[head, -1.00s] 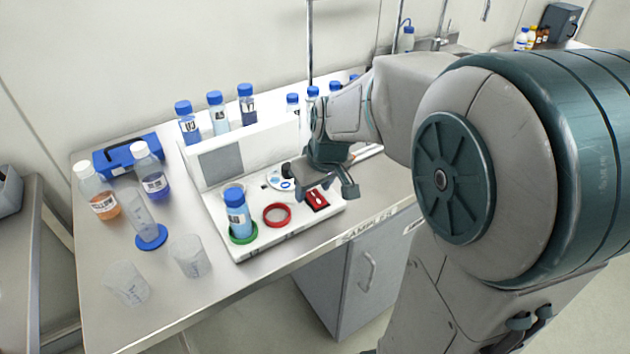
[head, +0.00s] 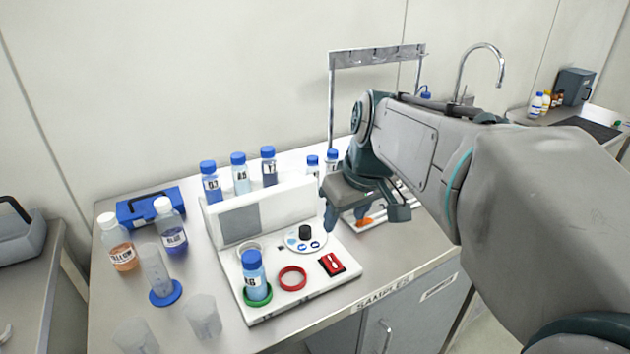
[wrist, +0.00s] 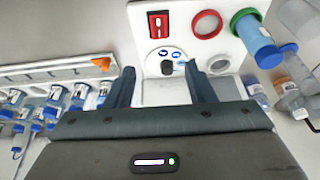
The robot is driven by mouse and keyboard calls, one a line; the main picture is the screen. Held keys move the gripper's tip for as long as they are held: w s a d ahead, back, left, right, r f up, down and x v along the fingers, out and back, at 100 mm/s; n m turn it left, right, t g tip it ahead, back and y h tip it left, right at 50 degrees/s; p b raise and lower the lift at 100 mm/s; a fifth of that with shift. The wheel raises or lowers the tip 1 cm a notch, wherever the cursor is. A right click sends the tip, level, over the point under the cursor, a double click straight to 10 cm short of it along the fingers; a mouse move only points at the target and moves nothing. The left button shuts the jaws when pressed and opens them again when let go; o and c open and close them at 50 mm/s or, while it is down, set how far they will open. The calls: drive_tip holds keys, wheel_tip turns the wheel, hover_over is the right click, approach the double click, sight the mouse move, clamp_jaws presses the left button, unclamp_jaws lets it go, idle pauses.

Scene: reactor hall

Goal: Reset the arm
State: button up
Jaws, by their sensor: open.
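My gripper (head: 363,217) hangs over the right end of the white sampling station (head: 310,290), its fingers apart with nothing between them. In the wrist view its two fingers (wrist: 162,90) point toward the station's black knob (wrist: 166,68) and red switch (wrist: 158,24). The head view also shows the knob (head: 305,232) and the switch (head: 332,264). A blue-capped bottle (head: 254,275) stands upright in the green ring (head: 258,297). The red ring (head: 292,278) beside it is empty. My gripper appears to touch none of these.
Several blue-capped bottles (head: 239,172) stand behind the station's upright panel. A metal rack (head: 376,56) stands behind my arm. A tray with an orange item (head: 364,222) lies at right.

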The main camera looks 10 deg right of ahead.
drive_tip(key=s+f+m+h+p, duration=0.1)
drive_tip(key=s+f+m+p, duration=0.2)
drive_tip(key=s+f, duration=0.4)
drive_tip(key=s, duration=0.4)
drive_tip(key=shift+a+m+g, duration=0.15)
drive_tip(key=shift+m+g, duration=0.25)
drive_tip(key=shift+s, duration=0.1)
